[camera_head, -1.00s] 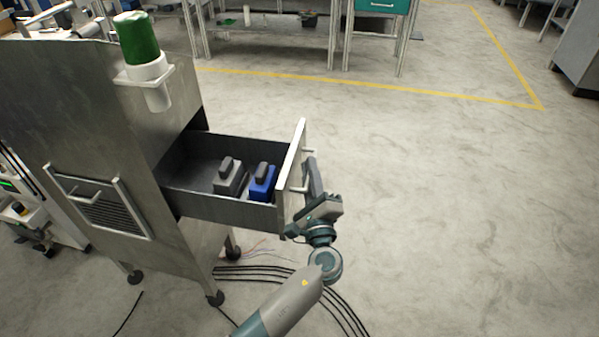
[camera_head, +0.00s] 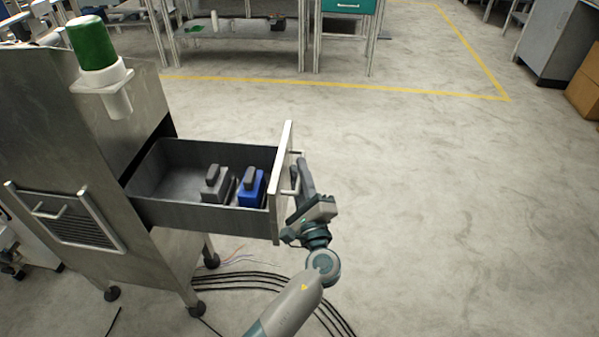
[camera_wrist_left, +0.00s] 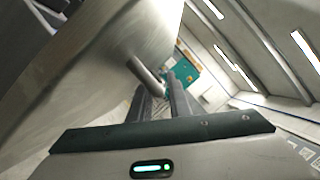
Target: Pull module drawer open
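The module drawer (camera_head: 205,218) is a dark grey box standing well out of the steel cabinet (camera_head: 75,140), its inside visible. Its pale front panel (camera_head: 283,180) faces right and carries a bar handle (camera_head: 297,172). A grey module (camera_head: 218,187) and a blue module (camera_head: 250,190) stand in the drawer near the front. My left gripper (camera_head: 301,170) is at the handle. In the left wrist view its fingers (camera_wrist_left: 164,98) are close together with the handle (camera_wrist_left: 146,76) running in between them. The fingers' contact is partly hidden. My right gripper is not in view.
A green cylinder (camera_head: 92,43) sits in a white holder on the cabinet's side. A vent with a handle (camera_head: 70,222) is on the cabinet front. Black cables (camera_head: 240,280) lie on the floor below the drawer. The floor to the right is clear.

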